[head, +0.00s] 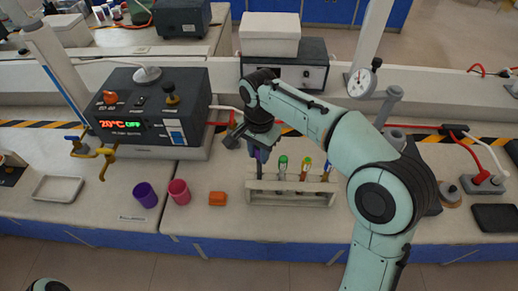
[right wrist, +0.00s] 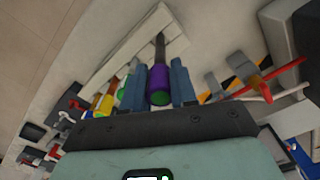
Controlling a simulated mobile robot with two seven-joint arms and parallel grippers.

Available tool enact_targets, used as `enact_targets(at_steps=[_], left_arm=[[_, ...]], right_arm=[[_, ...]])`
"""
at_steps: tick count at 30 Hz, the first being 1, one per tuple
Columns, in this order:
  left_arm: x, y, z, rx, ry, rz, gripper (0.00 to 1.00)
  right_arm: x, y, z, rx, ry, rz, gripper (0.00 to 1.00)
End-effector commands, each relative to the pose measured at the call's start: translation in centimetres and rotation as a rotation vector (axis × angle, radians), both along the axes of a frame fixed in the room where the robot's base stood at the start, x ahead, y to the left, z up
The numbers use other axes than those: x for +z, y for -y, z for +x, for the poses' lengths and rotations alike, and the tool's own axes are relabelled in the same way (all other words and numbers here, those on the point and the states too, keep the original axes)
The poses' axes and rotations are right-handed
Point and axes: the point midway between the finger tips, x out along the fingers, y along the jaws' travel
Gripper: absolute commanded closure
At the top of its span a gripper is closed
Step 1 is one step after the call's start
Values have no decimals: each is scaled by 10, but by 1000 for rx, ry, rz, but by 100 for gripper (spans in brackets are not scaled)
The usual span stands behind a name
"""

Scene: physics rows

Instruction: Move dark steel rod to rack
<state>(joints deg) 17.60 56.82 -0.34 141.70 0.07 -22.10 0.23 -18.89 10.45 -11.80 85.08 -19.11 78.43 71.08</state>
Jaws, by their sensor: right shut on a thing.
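The dark steel rod shows in the right wrist view (right wrist: 160,46) as a dark shaft below a purple grip, and in the head view its purple part (head: 258,157) shows under my gripper. My right gripper (head: 251,146) is shut on the rod, with a blue finger on each side of the purple part in the right wrist view (right wrist: 157,84). The white rack (head: 290,200) is directly below, and the rod hangs upright over its left end. I cannot tell whether its lower tip is inside a hole. My left gripper is out of view.
A dial gauge stand (head: 362,82) is behind my arm.

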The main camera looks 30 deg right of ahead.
Motion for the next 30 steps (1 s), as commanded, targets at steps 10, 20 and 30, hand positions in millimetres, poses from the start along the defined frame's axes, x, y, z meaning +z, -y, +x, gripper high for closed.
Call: enact_targets(at_steps=[10, 20, 30], left_arm=[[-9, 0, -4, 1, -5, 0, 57], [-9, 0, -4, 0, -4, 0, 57], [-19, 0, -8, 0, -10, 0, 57]], right_arm=[[-16, 0, 0, 0, 1, 0, 100], [-15, 0, 0, 0, 1, 0, 100], [-31, 0, -1, 0, -1, 0, 100]])
